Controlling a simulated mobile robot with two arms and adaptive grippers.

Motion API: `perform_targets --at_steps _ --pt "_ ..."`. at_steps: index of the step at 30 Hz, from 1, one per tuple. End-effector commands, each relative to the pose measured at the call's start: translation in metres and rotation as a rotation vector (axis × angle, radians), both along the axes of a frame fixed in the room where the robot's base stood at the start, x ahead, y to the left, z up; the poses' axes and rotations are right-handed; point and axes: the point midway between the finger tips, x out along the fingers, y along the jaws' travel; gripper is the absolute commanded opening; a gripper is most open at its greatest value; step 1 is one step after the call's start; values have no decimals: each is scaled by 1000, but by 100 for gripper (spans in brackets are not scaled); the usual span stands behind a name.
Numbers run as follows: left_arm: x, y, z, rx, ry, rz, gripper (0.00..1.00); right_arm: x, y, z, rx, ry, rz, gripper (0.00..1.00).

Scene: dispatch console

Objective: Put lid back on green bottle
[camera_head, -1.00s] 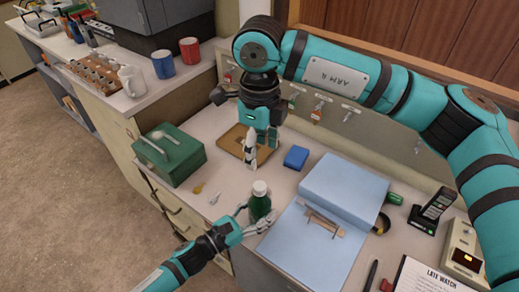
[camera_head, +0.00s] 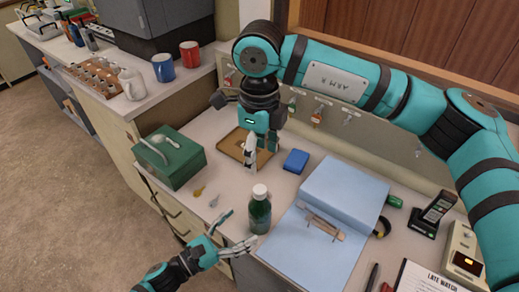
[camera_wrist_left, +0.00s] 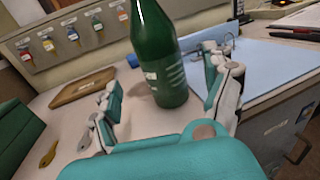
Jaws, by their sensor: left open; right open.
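The green bottle (camera_head: 260,215) stands upright near the front edge of the counter, with a white lid (camera_head: 259,191) on its top in the head view. In the left wrist view the green bottle (camera_wrist_left: 160,60) stands just beyond my fingers, its top cut off by the frame. My left gripper (camera_head: 241,229) is open and empty, its fingers spread on the near left side of the bottle. My right gripper (camera_head: 261,150) points down at the brown tray (camera_head: 236,136). It is open, and I see nothing held in it.
A green box (camera_head: 178,163) and small keys (camera_head: 198,191) lie left of the bottle. A small blue block (camera_head: 296,160) lies behind it.

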Motion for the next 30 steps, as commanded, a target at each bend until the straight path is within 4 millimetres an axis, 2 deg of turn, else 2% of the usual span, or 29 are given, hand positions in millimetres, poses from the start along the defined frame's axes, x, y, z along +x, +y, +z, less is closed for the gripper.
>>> perform_targets --at_steps 3,10,30 --pt "-16 18 -1 2 3 0 84 0 0 0 0 0 0 56" --pt "-29 36 0 1 -1 -1 84 0 0 0 0 0 0 56" --pt "-30 37 0 1 -1 -1 84 0 0 0 0 0 0 56"
